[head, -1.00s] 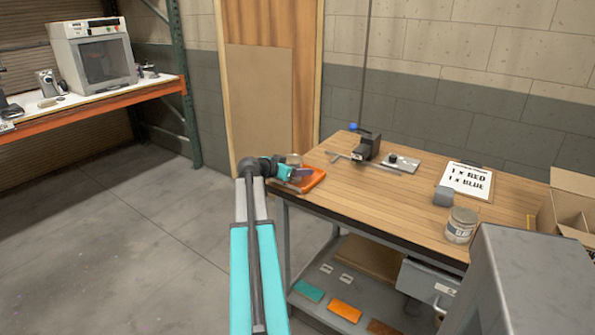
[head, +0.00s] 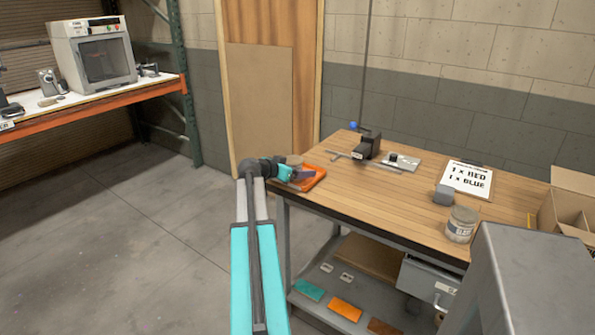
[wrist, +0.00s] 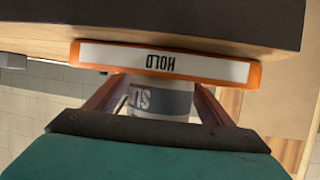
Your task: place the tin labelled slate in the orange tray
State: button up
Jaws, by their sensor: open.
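The orange tray (head: 318,180) lies at the left end of the wooden workbench. In the wrist view its front wall (wrist: 253,76) carries a white strip reading HOLD, upside down. A pale tin (head: 294,160) with a grey label is at the tray; it also shows in the wrist view (wrist: 160,100), only a few letters of its label visible. My gripper (head: 304,174) is open, its fingers on either side of the tin in the wrist view (wrist: 160,90). The tin's base is hidden, so its contact with the tray floor cannot be seen.
Another labelled tin (head: 461,225) and a small grey block (head: 444,195) stand on the bench's right side. A sign (head: 467,178), a black device (head: 367,147) and a cardboard box (head: 567,205) are also there. The bench middle is clear.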

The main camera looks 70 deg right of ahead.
jog(key=shift+r, duration=0.15)
jog(key=b+v, duration=0.1)
jog(key=v, duration=1.1)
dwell(0.6)
